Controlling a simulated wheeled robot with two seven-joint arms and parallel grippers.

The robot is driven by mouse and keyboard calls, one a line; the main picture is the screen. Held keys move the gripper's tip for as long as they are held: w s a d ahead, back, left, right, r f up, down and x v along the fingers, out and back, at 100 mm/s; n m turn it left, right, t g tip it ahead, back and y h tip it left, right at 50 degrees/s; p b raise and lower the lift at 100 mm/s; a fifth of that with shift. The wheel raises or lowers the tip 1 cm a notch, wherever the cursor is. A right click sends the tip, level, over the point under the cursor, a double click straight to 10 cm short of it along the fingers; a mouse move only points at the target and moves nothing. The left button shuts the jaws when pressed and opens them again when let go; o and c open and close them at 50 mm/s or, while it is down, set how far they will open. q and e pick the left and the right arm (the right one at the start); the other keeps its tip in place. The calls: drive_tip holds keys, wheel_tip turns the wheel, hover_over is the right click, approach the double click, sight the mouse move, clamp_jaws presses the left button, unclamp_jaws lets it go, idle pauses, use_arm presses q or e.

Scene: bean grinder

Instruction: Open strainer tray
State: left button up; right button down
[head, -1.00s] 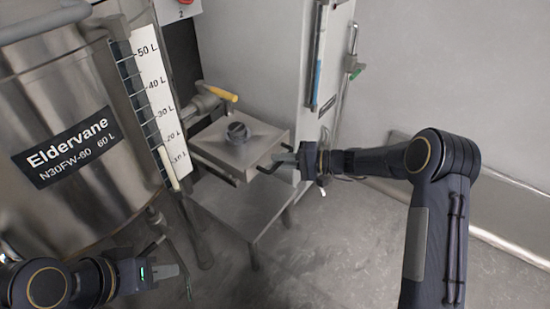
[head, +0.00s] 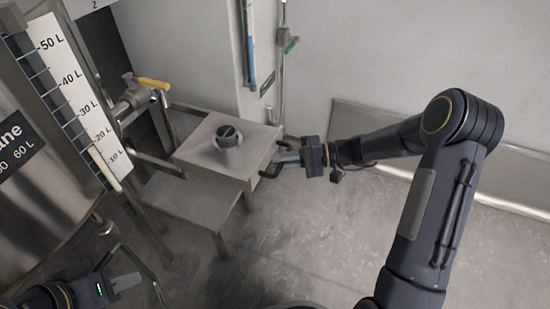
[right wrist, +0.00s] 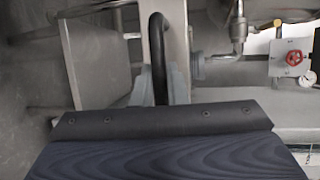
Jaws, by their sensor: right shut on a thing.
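My right gripper (head: 284,160) is shut on this handle, which runs upright between the fingertips (right wrist: 160,92) in the right wrist view. My left gripper (head: 125,284) is low at the left, away from the tray; its finger gap is not clear.
A large steel tank (head: 30,170) with a litre scale (head: 75,90) stands at the left. A yellow-handled valve (head: 135,98) is behind the tray. A lower metal shelf (head: 190,205) lies beneath. The floor (head: 310,235) at right is clear.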

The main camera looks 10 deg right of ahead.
drive_tip(key=c, duration=1.5)
unclamp_jaws()
drive_tip(key=shift+o, duration=0.2)
drive_tip(key=p+v, duration=0.2)
drive_tip(key=v, duration=0.6)
drive_tip(key=shift+a, duration=0.1)
